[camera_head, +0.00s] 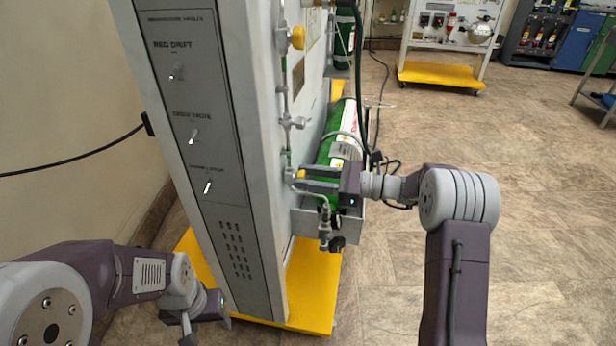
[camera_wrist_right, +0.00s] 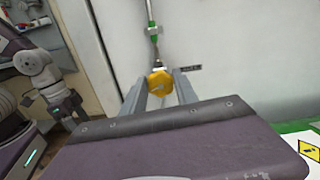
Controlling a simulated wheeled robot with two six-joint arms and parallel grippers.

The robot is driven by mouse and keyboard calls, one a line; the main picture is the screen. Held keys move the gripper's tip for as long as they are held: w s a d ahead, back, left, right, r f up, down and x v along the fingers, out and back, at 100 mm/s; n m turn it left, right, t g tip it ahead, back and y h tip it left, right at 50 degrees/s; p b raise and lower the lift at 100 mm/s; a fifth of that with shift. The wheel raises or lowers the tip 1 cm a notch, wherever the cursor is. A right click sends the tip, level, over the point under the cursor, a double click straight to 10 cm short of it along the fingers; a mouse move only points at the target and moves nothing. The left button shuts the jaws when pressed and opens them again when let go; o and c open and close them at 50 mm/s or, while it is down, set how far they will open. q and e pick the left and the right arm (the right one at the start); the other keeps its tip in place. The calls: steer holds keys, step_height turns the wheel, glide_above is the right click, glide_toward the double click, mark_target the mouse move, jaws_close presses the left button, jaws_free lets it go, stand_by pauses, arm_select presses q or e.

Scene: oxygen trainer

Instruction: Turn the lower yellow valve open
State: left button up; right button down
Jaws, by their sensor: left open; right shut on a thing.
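The lower yellow valve (camera_wrist_right: 160,83) is a small yellow knob on the trainer's side panel, seen in the right wrist view between my right gripper's fingers. In the head view only a bit of the yellow valve (camera_head: 301,174) shows at the fingertips. My right gripper (camera_head: 312,179) reaches in from the right and is shut on the lower yellow valve. How far the knob is turned cannot be told. My left gripper (camera_head: 200,318) is low at the left, in front of the trainer's base, and is open and empty.
The trainer cabinet (camera_head: 185,110) stands on a yellow base (camera_head: 312,290). An upper yellow valve (camera_head: 298,38) sits higher on the same side. A green cylinder (camera_head: 347,118) stands behind my right gripper, with a black fitting below.

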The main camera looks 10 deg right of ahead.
steer(key=n, duration=0.2)
steer(key=shift+n, duration=0.4)
steer(key=shift+s+f+n, duration=0.1)
steer(key=shift+n, duration=1.5)
steer(key=c, duration=0.9)
jaws_free()
steer(key=shift+c, duration=0.2)
